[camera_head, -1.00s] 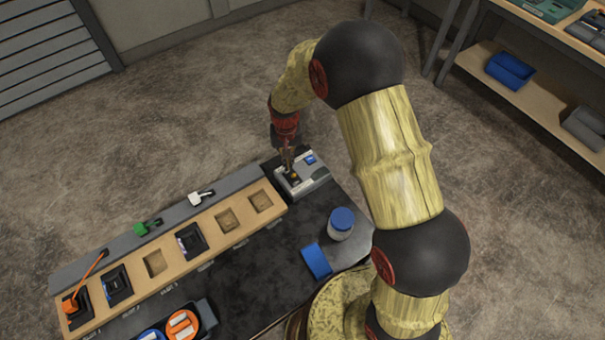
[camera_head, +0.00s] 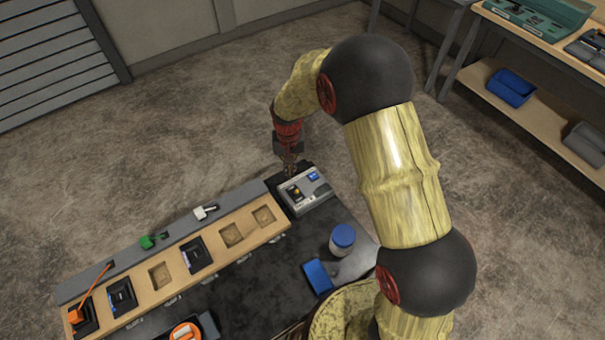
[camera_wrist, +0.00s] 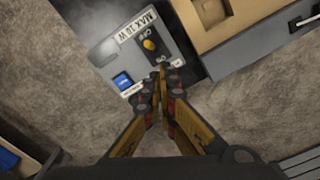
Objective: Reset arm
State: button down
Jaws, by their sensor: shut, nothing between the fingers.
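My gripper (camera_head: 290,167) is at the far end of the dark console table, above the back edge of a grey control box (camera_head: 305,190). In the wrist view my gripper (camera_wrist: 163,70) is shut and empty, with its fingertips together close to the box's edge. The grey box (camera_wrist: 115,57) carries a "MAX 10 W" label, a yellow knob (camera_wrist: 149,45) with ON/OFF style lettering, and a blue display or button (camera_wrist: 123,81). I cannot tell from the views whether the fingertips touch the box.
A wooden slotted board (camera_head: 160,274) holds several dark modules; some slots are empty. A blue-lidded jar (camera_head: 342,239) and a blue block (camera_head: 318,276) stand on the table. A shelf (camera_head: 540,120) with bins is at the right. Floor beyond the table is clear.

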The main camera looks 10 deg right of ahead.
jog(key=s+d+r+t+b, duration=0.2)
jog(key=s+d+r+b, duration=0.2)
jog(key=s+r, duration=0.7)
jog(key=s+d+r+n+t+b, duration=0.1)
jog(key=s+d+r+t+b, duration=0.2)
jog(key=s+d+r, duration=0.4)
jog(key=s+r+b, duration=0.1)
jog(key=s+r, duration=0.4)
jog(key=s, duration=0.5)
jog(key=shift+d+r+t, duration=0.15)
jog(key=shift+r+t, duration=0.15)
